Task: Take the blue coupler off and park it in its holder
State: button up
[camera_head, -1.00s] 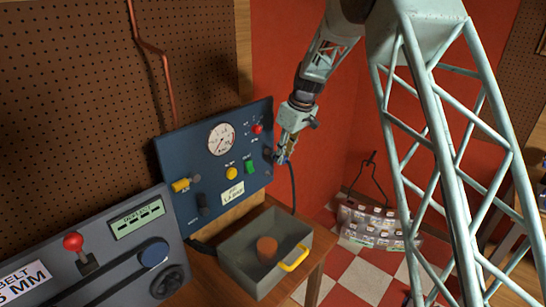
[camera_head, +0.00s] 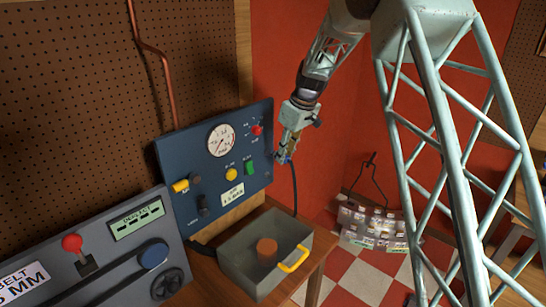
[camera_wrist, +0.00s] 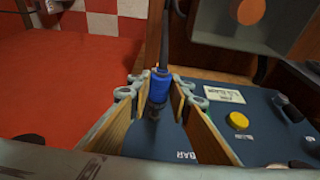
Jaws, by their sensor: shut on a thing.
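The blue coupler (camera_wrist: 159,87) is between my gripper's (camera_wrist: 158,92) two wooden-looking fingers in the wrist view. The gripper is shut on it. A dark hose (camera_wrist: 165,38) runs from one end of the coupler, and a dark fitting shows at its other end. I cannot tell whether the coupler is still joined to the panel. In the head view my gripper (camera_head: 284,156) is at the right edge of the blue gauge panel (camera_head: 185,150), and the hose (camera_head: 294,188) hangs down beside it. The coupler is tiny there. I cannot make out its holder for certain.
The panel carries a round gauge (camera_head: 221,139), a red knob (camera_head: 257,130), a yellow button (camera_head: 231,174) and a green switch (camera_head: 250,167). Below it stands a grey bin (camera_head: 240,272) with a yellow handle (camera_head: 294,260). A grey belt machine (camera_head: 105,225) is at left.

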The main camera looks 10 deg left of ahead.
jog(key=shift+v, duration=1.05)
jog(key=s+d+b+x, duration=0.1)
jog(key=b+x, duration=0.8)
jog(key=x, duration=0.5)
jog(key=shift+s+d+f, duration=0.15)
jog(key=shift+d+f, duration=0.15)
jog(key=shift+d, duration=0.15)
dwell(0.4)
jog(key=shift+w+a, duration=0.75)
jog(key=shift+a, duration=0.2)
dwell(2.6)
jog(key=o, duration=1)
jog(key=shift+r, duration=0.15)
